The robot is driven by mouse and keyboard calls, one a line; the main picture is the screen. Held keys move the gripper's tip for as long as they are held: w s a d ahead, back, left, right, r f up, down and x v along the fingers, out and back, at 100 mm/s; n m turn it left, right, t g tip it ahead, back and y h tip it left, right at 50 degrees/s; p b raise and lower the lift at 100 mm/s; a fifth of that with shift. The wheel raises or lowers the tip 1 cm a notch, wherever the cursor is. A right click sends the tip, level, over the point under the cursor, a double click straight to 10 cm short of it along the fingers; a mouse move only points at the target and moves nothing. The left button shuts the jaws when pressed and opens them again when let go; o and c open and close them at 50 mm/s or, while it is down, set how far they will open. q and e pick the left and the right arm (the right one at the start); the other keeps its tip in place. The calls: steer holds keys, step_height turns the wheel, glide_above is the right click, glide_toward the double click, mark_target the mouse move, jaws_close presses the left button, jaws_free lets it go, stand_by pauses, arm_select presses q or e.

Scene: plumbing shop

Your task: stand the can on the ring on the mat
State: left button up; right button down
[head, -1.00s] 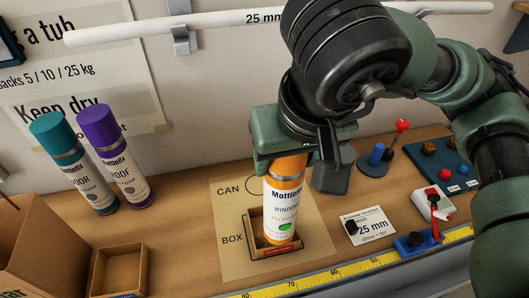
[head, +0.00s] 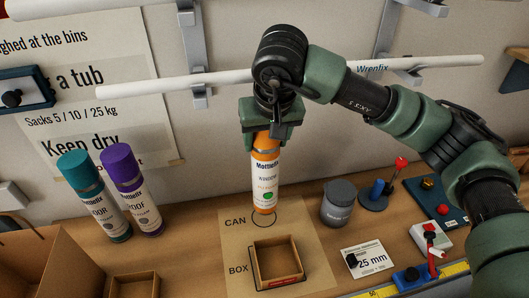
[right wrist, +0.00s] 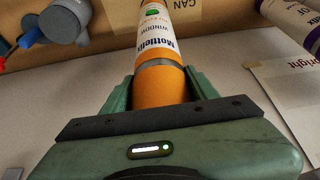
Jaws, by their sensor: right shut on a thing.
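The orange can (head: 265,182) with a white label is upright in the grip of my right gripper (head: 265,133). The gripper is shut around the can's top end. The can's bottom is at the ring (head: 264,226) marked beside the word CAN on the tan mat (head: 308,232), and hides the ring's back part. I cannot tell whether the bottom touches the mat. In the right wrist view the can (right wrist: 158,50) sits between the two green fingers (right wrist: 165,88). My left gripper is not in view.
A small open wooden box (head: 277,266) stands on the mat in front of the can. A grey jar (head: 339,205) is to the right. Teal (head: 95,195) and purple (head: 133,190) cans stand at left. A white pipe (head: 160,82) runs along the wall behind.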

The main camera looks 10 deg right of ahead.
mark_target(265, 174)
steer(key=shift+w+r, duration=0.1)
steer(key=shift+w, duration=0.6)
steer(key=shift+f+p, duration=0.9)
steer(key=shift+f, duration=0.6)
step_height(265, 174, down, 3)
steer(key=shift+s+r+p, duration=0.1)
steer(key=shift+p, duration=0.75)
steer(key=shift+f+p, duration=0.25)
steer(key=shift+p, duration=0.15)
steer(key=shift+w+f, duration=0.25)
steer(key=shift+f, duration=0.15)
